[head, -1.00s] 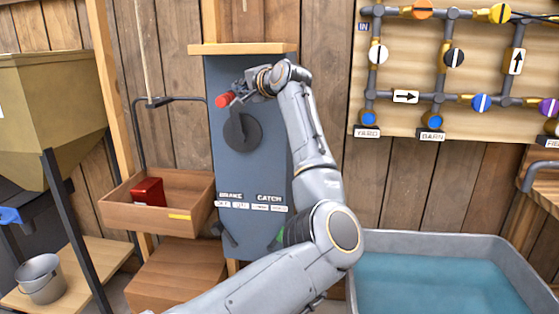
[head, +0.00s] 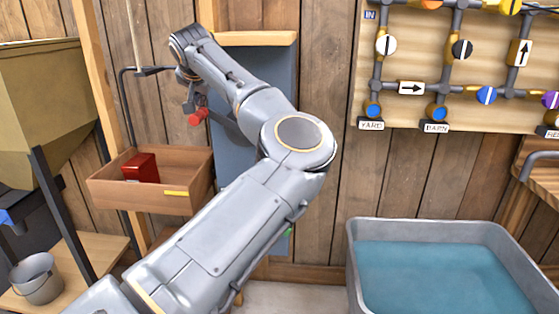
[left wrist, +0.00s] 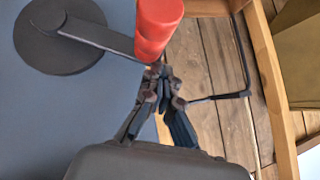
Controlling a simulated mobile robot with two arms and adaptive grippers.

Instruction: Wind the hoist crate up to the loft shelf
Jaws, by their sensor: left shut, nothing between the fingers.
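The wooden hoist crate (head: 125,195) hangs at left with a red block (head: 141,168) inside and a yellow strip on its front. The blue-grey winch housing (head: 233,165) stands right of it. Its red crank handle (head: 198,117) points out to the left; in the left wrist view the handle (left wrist: 157,28) sits on a dark arm from a round hub (left wrist: 62,38). My left gripper (head: 190,92) is shut and empty beside the handle; its fingertips (left wrist: 165,88) show just below the handle's end in the wrist view. My arm hides the hub and labels in the head view. I cannot identify the loft shelf.
A rope (head: 136,35) and dark bracket (head: 128,105) rise by the crate. A wooden ledge (head: 255,39) caps the housing. A water trough (head: 355,265) stands at lower right, a valve board (head: 410,115) above. A bucket (head: 37,280) is at lower left.

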